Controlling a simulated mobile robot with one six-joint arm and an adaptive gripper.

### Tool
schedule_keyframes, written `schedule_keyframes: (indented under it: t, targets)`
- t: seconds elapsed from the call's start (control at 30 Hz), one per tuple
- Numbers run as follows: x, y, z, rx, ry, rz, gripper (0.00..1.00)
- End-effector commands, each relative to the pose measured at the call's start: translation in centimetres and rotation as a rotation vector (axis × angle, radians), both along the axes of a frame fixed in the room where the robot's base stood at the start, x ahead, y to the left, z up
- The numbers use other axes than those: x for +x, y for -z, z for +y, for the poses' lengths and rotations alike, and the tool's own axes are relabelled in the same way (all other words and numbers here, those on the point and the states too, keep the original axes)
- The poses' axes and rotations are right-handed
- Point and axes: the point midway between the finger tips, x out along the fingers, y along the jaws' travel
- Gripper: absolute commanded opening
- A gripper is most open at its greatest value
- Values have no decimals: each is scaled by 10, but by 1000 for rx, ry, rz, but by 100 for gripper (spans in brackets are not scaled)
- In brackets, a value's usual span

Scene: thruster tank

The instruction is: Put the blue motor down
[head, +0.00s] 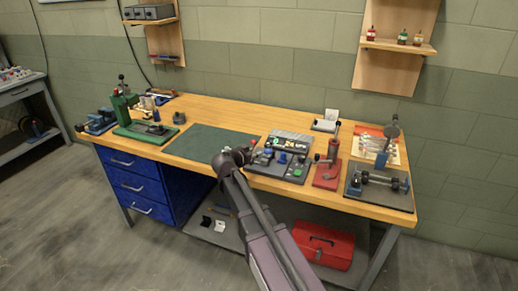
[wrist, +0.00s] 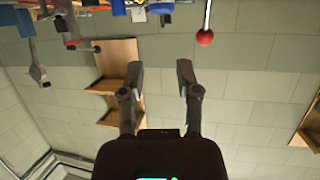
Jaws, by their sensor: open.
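A small blue part (head: 282,158), which may be the blue motor, sits on the grey fixture board (head: 293,177) right of the bench's middle. In the wrist view a blue piece (wrist: 160,8) shows at the top edge, cut off, so I cannot tell if it is the same one. My gripper (head: 238,155) is near the board's left side, by the green mat's right end; its fingers are hard to make out there. In the wrist view my gripper (wrist: 162,72) is open, with nothing between its fingers.
The green mat (head: 208,143) is bare. A green press (head: 124,105) stands at the left. A red-based press (head: 327,174) and a dark shaft fixture (head: 379,190) stand at the right. A red ball knob (wrist: 205,38) shows in the wrist view. A red toolbox (head: 323,243) lies below.

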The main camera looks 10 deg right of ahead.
Motion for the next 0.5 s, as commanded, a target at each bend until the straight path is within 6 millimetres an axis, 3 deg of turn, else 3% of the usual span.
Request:
schedule_keyframes:
  t: [0.5]
  targets:
    - [-11,-5,10,1,0,-1,43]
